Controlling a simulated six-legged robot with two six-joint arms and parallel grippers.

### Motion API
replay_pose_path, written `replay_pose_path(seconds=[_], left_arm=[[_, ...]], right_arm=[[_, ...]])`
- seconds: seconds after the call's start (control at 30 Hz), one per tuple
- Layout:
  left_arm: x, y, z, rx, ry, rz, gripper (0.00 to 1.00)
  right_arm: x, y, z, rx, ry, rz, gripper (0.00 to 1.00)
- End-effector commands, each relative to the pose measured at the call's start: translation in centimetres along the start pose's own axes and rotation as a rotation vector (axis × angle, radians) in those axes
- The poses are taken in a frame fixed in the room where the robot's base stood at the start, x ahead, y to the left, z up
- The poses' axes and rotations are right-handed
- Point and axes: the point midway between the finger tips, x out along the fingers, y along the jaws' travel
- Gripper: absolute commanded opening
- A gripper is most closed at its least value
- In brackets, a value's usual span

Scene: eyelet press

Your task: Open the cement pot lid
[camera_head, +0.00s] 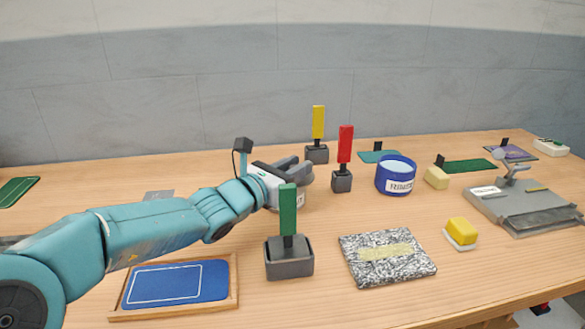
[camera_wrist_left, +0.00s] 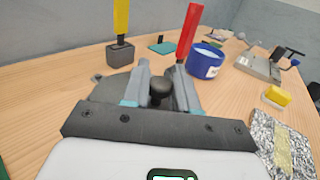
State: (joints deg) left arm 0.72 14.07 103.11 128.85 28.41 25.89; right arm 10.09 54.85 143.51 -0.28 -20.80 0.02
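The cement pot (camera_head: 300,201) stands mid-table in the head view, mostly hidden behind my left gripper and the green-handled tool; only part of its pale label shows. Its dark grey lid (camera_wrist_left: 108,90) and black knob (camera_wrist_left: 160,93) show in the left wrist view. My left gripper (camera_head: 298,168) is over the lid, and it also shows in the left wrist view (camera_wrist_left: 161,68). Its two fingers are on either side of the knob, close to it. I cannot tell whether they press on it. The lid appears to be on the pot. My right gripper is not in view.
A green-handled tool (camera_head: 288,212) stands just in front of the pot. Yellow (camera_head: 318,122) and red (camera_head: 345,145) handled tools stand behind and to the right. A blue labelled tub (camera_head: 395,187), a speckled slab (camera_head: 358,271) and a grey press (camera_head: 515,208) are farther right.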

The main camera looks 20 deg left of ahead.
Motion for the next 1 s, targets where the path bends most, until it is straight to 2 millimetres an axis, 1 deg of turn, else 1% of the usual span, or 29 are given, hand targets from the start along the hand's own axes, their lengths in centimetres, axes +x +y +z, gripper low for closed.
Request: replay_pose_path(seconds=[0.03,0.07,0.33,0.47,0.57,0.8,0.9,1.0], left_arm=[[-0.1,0.2,0.8,0.002,-0.017,0.003,0.43],[-0.1,0.1,0.8,0.003,-0.017,0.002,0.47],[-0.1,0.1,0.4,0.002,-0.010,0.002,0.47],[-1.2,0.2,0.3,0.003,-0.009,0.003,0.47],[-3.2,0.2,0.3,0.004,-0.009,0.005,0.47],[-9.7,0.2,0.5,0.005,-0.011,0.007,0.47],[-12.1,0.2,0.5,0.005,-0.011,0.008,0.47],[-14.1,0.1,0.5,0.004,-0.012,0.007,0.47]], right_arm=[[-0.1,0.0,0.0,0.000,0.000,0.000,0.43],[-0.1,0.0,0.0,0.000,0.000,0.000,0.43],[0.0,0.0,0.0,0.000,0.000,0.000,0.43],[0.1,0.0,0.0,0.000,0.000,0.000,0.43],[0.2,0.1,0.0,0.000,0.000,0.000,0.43],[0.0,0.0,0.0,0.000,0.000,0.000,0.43],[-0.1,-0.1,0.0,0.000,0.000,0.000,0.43],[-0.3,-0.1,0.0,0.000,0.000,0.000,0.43]])
